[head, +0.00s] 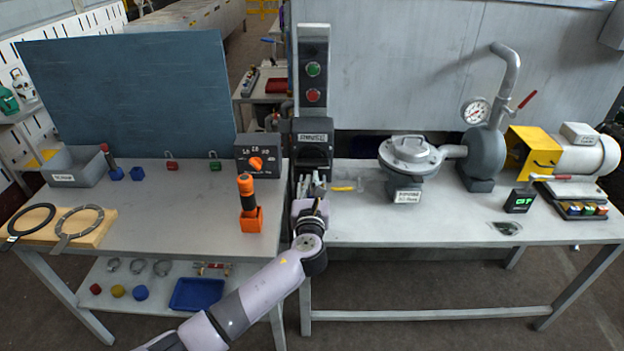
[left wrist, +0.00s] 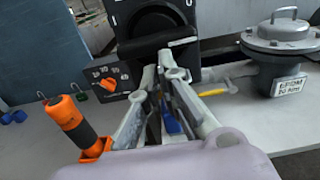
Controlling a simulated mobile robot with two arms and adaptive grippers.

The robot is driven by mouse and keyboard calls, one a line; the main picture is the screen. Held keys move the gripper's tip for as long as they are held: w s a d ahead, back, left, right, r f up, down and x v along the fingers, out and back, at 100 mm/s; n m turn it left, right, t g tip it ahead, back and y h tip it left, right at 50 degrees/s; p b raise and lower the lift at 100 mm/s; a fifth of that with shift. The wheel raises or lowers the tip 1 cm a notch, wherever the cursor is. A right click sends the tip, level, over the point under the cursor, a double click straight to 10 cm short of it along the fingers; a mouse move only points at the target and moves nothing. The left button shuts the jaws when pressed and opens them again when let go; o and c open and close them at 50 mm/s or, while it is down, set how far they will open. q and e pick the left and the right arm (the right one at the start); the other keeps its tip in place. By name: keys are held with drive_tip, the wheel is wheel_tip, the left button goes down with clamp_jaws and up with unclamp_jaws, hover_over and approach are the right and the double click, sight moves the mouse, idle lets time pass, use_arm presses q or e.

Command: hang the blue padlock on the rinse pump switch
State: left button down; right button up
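The rinse pump switch (head: 313,145) is a dark box labelled RINSE on the grey post between the two tables. Its dark face also shows at the top of the left wrist view (left wrist: 155,25). My left gripper (head: 311,187) is just in front of and below it. In the left wrist view, the left gripper's fingers (left wrist: 165,78) are close together, with a blue piece, the blue padlock (left wrist: 171,122), between them. The fingers hide most of the padlock, and its shackle cannot be made out. My right gripper is not in view.
A red padlock (head: 172,165) and a green padlock (head: 214,165) sit on the left table. An orange-and-black tool (head: 246,190) stands left of my gripper, before a box with an orange knob (head: 257,162).

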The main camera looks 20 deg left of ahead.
use_arm(q)
drive_tip(key=shift+p+v, duration=0.8)
drive_tip(key=shift+v, duration=0.95)
drive_tip(key=shift+f, duration=0.1)
